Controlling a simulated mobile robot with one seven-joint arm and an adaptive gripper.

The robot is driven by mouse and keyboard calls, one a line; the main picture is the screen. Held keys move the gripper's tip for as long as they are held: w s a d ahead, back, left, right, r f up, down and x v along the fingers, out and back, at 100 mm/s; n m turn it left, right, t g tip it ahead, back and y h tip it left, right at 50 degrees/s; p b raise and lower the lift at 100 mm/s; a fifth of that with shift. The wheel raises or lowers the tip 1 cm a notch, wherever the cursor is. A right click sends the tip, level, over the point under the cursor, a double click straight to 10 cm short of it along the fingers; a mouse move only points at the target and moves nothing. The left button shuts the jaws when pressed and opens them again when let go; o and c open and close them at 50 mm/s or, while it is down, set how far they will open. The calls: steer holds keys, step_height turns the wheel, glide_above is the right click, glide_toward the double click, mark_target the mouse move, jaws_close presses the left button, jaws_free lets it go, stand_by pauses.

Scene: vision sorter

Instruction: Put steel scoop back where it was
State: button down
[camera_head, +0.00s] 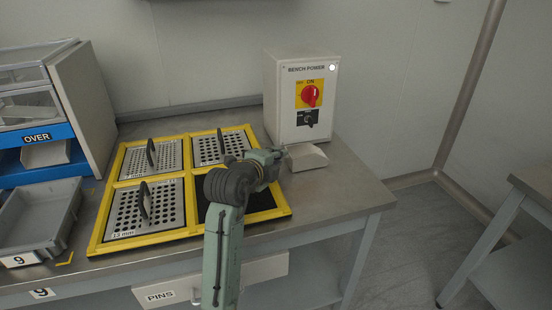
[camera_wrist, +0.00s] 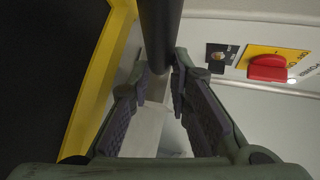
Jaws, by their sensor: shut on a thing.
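The steel scoop (camera_head: 306,157) is a pale grey metal piece just right of my gripper (camera_head: 277,156) in the head view, in front of the bench power box. In the wrist view my gripper (camera_wrist: 164,88) is shut on it. A dark round bar, which looks like the scoop's handle (camera_wrist: 159,35), runs between the fingertips. The grey metal of the scoop shows below and behind them. I cannot tell whether the scoop touches the bench.
A yellow frame (camera_head: 97,226) holds several perforated plates with upright handles; its front-right opening is dark. The bench power box (camera_head: 283,101) with a red knob stands behind. A grey tray (camera_head: 68,210) and a blue-fronted "OVER" shelf (camera_head: 36,136) are at left. The bench's right end (camera_head: 350,191) is clear.

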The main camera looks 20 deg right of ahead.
steer(key=shift+f, duration=0.1)
steer(key=c, duration=1.8)
jaws_free()
steer(key=shift+o, duration=0.2)
